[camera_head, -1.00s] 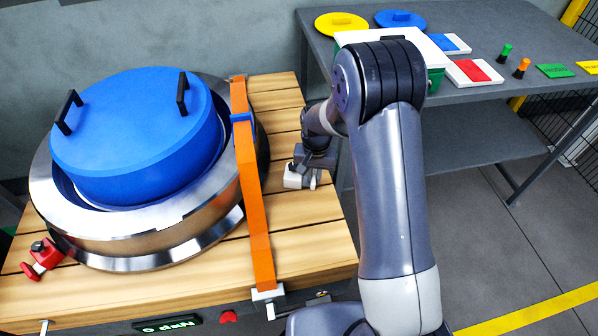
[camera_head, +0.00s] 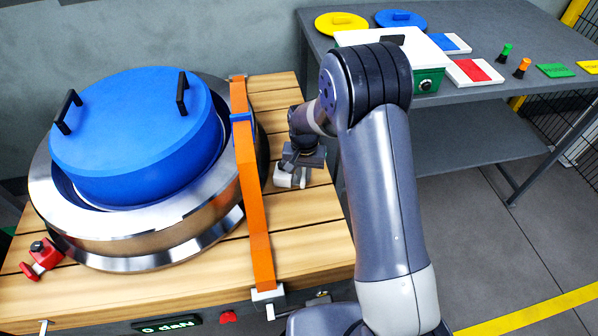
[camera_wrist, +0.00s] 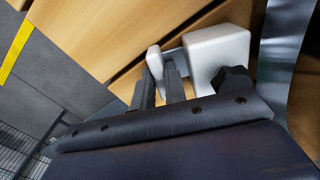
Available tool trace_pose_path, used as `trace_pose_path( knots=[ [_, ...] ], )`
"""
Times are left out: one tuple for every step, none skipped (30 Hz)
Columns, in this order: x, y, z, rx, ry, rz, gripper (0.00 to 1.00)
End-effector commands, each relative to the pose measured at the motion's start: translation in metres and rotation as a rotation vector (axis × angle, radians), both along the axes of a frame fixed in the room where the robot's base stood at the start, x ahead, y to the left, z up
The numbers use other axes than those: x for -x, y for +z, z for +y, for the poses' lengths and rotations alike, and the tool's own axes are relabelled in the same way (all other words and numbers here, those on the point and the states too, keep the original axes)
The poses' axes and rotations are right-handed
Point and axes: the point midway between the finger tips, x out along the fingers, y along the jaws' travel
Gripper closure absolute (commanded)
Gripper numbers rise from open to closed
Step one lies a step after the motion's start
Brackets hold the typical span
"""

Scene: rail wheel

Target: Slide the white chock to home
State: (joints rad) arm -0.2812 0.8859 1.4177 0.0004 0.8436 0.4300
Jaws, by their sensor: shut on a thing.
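The white chock (camera_head: 283,179) lies on the wooden deck, just right of the orange strap and close to the steel wheel (camera_head: 110,228). My gripper (camera_head: 300,168) reaches down over it. In the wrist view the chock (camera_wrist: 217,52) is a white block with a dark knob (camera_wrist: 234,82) and a smaller white end piece. My gripper (camera_wrist: 173,88) is shut on the part of the chock between the end piece and the block. The wheel's steel rim (camera_wrist: 285,50) shows right beside the block; a small gap or contact cannot be told.
A blue lid (camera_head: 135,120) sits in the wheel. A red chock (camera_head: 42,258) is at the left. A grey bench (camera_head: 470,95) with lids and coloured pieces stands at the back right. Bare planks (camera_head: 305,208) lie in front.

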Motion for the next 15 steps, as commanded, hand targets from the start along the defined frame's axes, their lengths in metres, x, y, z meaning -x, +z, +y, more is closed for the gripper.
trace_pose_path(
  knots=[
    [-0.0057, 0.0056, 0.0037, -0.004, 0.002, -0.018, 1.00],
    [-0.0059, 0.0058, 0.0050, -0.004, 0.002, -0.018, 1.00],
    [-0.0062, 0.0059, 0.0067, -0.004, 0.001, -0.018, 1.00],
    [-0.0063, 0.0059, 0.0079, -0.004, 0.001, -0.019, 1.00],
    [-0.0065, 0.0060, 0.0091, -0.004, 0.001, -0.019, 1.00],
    [-0.0066, 0.0061, 0.0101, -0.004, 0.001, -0.019, 1.00],
    [-0.0067, 0.0062, 0.0108, -0.004, 0.001, -0.019, 1.00],
    [-0.0068, 0.0063, 0.0113, -0.004, 0.001, -0.019, 1.00],
    [-0.0069, 0.0064, 0.0116, -0.004, 0.000, -0.019, 1.00],
    [-0.0069, 0.0065, 0.0116, -0.004, 0.000, -0.019, 1.00],
    [-0.0070, 0.0066, 0.0116, -0.004, 0.000, -0.019, 1.00],
    [-0.0070, 0.0066, 0.0115, -0.004, 0.000, -0.019, 1.00],
    [-0.0071, 0.0067, 0.0115, -0.004, 0.000, -0.019, 1.00],
    [-0.0071, 0.0067, 0.0114, -0.004, 0.000, -0.019, 1.00],
    [-0.0071, 0.0067, 0.0114, -0.005, 0.000, -0.019, 1.00]
  ],
)
